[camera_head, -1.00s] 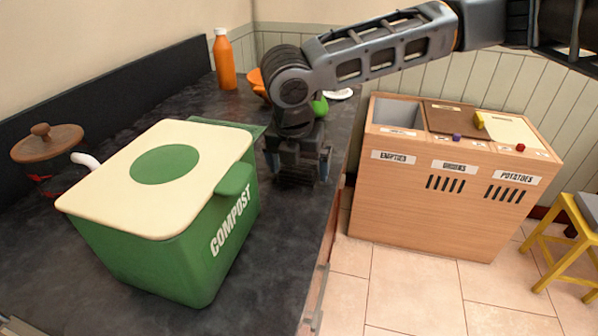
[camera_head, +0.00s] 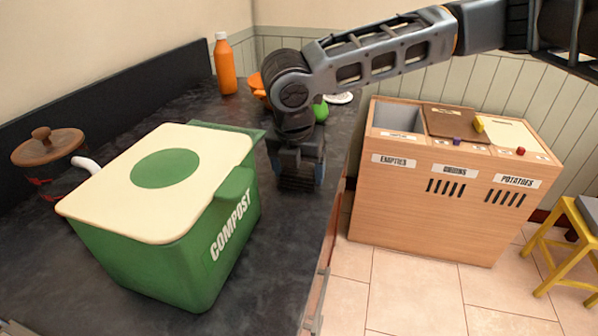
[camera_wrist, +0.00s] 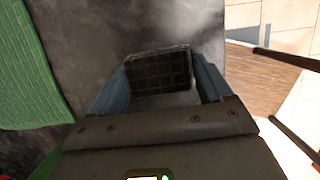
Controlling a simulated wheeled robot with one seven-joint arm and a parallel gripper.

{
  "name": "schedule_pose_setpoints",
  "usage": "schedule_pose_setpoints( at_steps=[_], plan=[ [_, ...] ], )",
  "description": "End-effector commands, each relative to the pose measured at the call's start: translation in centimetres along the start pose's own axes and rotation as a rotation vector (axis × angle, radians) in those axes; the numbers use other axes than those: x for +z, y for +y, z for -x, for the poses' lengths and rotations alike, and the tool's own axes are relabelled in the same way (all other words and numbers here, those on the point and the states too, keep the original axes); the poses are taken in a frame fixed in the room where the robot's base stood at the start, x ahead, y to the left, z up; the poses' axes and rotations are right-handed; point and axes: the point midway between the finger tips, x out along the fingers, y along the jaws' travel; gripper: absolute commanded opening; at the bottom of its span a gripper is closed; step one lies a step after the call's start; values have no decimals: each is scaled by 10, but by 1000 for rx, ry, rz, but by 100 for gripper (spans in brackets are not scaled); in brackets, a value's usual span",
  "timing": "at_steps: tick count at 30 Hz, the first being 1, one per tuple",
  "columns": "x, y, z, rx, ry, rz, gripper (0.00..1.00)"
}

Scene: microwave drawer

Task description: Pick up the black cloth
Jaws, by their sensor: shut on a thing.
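The black cloth (camera_wrist: 158,72) shows in the wrist view as a dark, folded, checkered pad between the two blue-grey fingers. My gripper (camera_wrist: 158,78) is shut on it, with a finger at each side. In the head view my gripper (camera_head: 298,180) points down over the dark counter, right of the green compost bin. A dark patch of the cloth (camera_head: 298,184) shows between the fingers there. I cannot tell whether the cloth still touches the counter.
The compost bin (camera_head: 175,250) with a cream lid stands close on the left. The counter (camera_head: 285,235) ends just right of my gripper. An orange bottle (camera_head: 225,65) and a green item (camera_head: 320,110) stand behind. A wooden sorting bin (camera_head: 425,215) stands right, across the floor.

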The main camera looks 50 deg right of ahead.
Motion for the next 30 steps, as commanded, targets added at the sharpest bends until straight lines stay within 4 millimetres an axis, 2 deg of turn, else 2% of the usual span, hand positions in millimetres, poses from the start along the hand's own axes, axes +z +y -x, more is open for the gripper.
schedule_pose_setpoints(
  at_steps=[5, 10, 15, 21, 30],
  plan=[
    [4, 0, 12, 1, -2, -2, 50],
    [12, 0, 40, 4, -2, -1, 50],
    [39, -36, 55, 0, -2, -8, 50],
    [66, -71, 73, 0, -2, -7, 50],
    [86, -97, 88, 1, -1, -1, 50]
  ],
)
